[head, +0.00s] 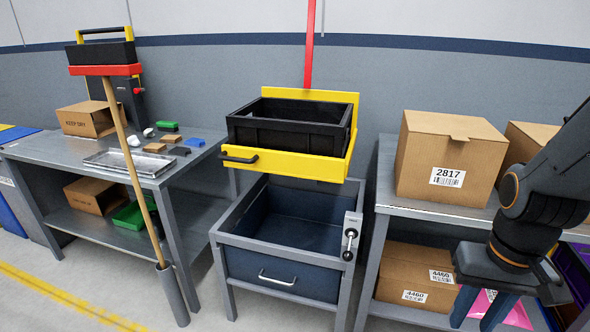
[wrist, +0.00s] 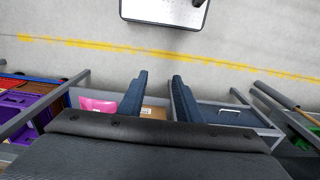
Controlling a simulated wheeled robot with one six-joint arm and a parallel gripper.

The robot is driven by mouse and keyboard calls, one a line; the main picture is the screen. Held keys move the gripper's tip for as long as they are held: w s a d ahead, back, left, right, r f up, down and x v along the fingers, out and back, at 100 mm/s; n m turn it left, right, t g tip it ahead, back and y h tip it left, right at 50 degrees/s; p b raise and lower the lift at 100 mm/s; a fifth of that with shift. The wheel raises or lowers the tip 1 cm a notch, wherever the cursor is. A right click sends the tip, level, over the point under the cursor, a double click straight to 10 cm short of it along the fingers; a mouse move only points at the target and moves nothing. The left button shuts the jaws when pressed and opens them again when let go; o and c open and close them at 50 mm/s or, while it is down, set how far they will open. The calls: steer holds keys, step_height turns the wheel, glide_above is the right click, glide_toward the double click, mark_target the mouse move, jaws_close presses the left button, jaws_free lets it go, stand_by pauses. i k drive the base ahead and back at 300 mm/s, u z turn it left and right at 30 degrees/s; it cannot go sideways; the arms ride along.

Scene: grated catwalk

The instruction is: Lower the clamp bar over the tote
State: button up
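A black tote (head: 285,133) sits upright in a yellow carrier in the middle of the head view. A yellow bar (head: 300,166) with a black handle (head: 240,157) runs across the tote's front, low down; it looks like the clamp bar, but I cannot tell how it is hinged. A yellow panel (head: 340,97) stands behind the tote. My gripper (head: 480,314) is at the lower right, pointing down, well apart from tote and bar. In the wrist view my gripper (wrist: 160,77) has its two fingers spread with nothing between them. Tote and bar are not visible there.
Below the tote is an open dark blue drawer (head: 284,222) in a grey stand, with a lever plate (head: 352,236). Right is a shelf with a carton (head: 447,158). Left, a broom (head: 130,160) leans before a workbench (head: 190,160). A red post (head: 310,45) rises behind.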

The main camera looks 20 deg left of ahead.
mark_target(312, 7)
steer(key=k, duration=1.3)
steer(key=u, duration=0.85)
steer(key=i, duration=0.65)
steer(key=u, duration=1.25)
steer(key=i, duration=1.8)
steer(key=z, duration=1.05)
steer(key=i, duration=0.7)
steer(key=z, duration=0.85)
